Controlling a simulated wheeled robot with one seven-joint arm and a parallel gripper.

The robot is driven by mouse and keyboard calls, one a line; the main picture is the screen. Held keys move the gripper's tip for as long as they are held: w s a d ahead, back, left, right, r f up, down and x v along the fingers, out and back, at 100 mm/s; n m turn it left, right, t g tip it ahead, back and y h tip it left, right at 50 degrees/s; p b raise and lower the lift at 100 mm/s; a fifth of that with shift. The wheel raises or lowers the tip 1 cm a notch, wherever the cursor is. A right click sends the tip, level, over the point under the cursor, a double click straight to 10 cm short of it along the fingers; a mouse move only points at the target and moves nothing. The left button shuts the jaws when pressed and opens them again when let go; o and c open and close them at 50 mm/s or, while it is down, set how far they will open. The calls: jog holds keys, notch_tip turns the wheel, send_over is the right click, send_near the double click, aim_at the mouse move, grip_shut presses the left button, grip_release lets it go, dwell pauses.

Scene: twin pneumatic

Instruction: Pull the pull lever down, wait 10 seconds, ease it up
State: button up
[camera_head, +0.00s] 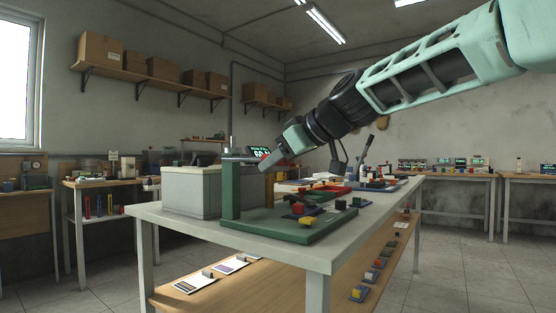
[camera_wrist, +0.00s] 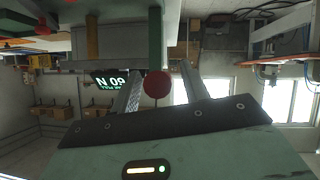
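The pull lever is a grey metal arm (camera_head: 240,156) at the top of a green post (camera_head: 230,191), on a green base plate (camera_head: 290,232). In the head view the lever lies about level and points right. Its red ball knob (camera_wrist: 157,84) shows in the wrist view between my two fingers. My gripper (camera_head: 268,162) is at the lever's end, reaching down from the upper right. In the wrist view its fingers (camera_wrist: 161,66) stand apart, with a visible gap on the knob's right side. Contact on the left side is unclear.
A grey box (camera_head: 190,192) stands left of the post. A display with green digits (camera_head: 261,151) is behind the lever; it also shows upside down in the wrist view (camera_wrist: 110,80). Small coloured parts (camera_head: 300,209) sit on the plate. Open floor (camera_head: 470,260) lies right of the table.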

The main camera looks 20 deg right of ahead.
jog(key=shift+r, duration=0.1)
jog(key=b+v, duration=0.5)
jog(key=v, duration=1.2)
jog(key=shift+s, duration=0.15)
